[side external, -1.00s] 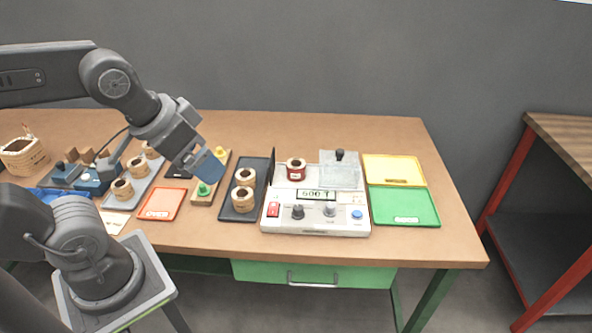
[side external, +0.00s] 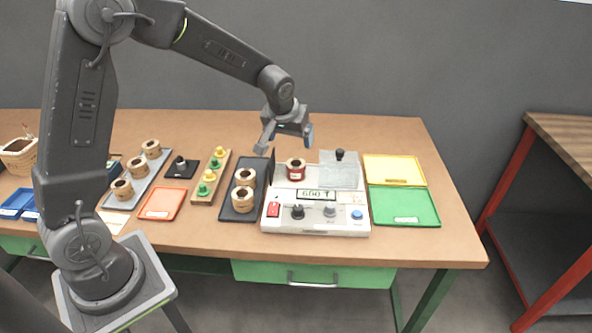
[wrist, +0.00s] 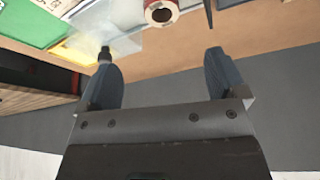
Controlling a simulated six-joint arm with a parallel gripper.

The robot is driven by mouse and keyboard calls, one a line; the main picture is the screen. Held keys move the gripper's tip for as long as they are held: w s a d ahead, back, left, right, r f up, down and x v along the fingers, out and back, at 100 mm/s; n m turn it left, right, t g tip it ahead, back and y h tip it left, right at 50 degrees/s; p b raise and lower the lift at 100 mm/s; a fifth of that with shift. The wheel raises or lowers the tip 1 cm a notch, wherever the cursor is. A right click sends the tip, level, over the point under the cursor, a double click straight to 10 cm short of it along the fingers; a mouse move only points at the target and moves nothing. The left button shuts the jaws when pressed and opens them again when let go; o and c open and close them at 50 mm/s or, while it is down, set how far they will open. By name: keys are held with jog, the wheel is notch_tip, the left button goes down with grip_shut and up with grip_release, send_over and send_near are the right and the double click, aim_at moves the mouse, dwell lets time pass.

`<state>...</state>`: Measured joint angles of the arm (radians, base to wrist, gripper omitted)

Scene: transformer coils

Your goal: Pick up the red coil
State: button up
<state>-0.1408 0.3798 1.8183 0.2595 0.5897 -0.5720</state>
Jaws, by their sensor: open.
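The red coil (side external: 296,170) stands upright on the left part of the white tester (side external: 316,222), beside its dark upright panel. In the wrist view the red coil (wrist: 161,12) shows at the top edge, partly cut off, with its hollow end toward me. My gripper (side external: 285,142) is open and empty, above and slightly left of the coil. In the wrist view the open fingers of my gripper (wrist: 163,75) stand wide apart with nothing between them.
A clear cover (side external: 340,172) with a black knob is right of the coil. Yellow (side external: 394,170) and green (side external: 404,206) trays lie further right. A dark tray (side external: 228,212) with two tan coils lies left of the tester. Other trays and pegs stand further left.

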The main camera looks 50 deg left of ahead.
aim_at(296, 165)
jog(key=x, duration=1.4)
jog(key=shift+a+f, duration=0.15)
jog(key=shift+a, duration=0.05)
jog(key=c, duration=1.2)
